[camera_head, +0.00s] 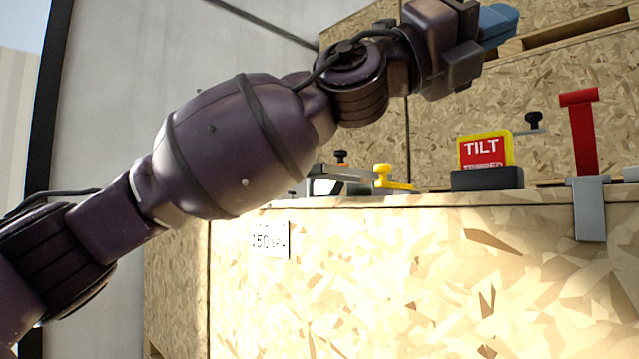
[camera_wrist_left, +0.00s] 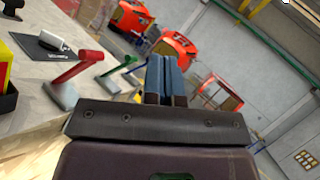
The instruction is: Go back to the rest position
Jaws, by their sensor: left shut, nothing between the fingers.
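My left arm comes in from the left in the head view and reaches up to the right across the picture. My left gripper (camera_head: 500,24) is at the top right, raised above the crate top, with blue fingers. In the left wrist view the blue fingers (camera_wrist_left: 167,75) are together with nothing between them. They point past the table edge toward the hall. My right gripper is in neither view.
A large chipboard crate (camera_head: 350,270) stands in front. On it are a yellow-framed TILT sign (camera_head: 486,150), a red-handled clamp (camera_head: 584,135) and a yellow-knobbed tool (camera_head: 383,175).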

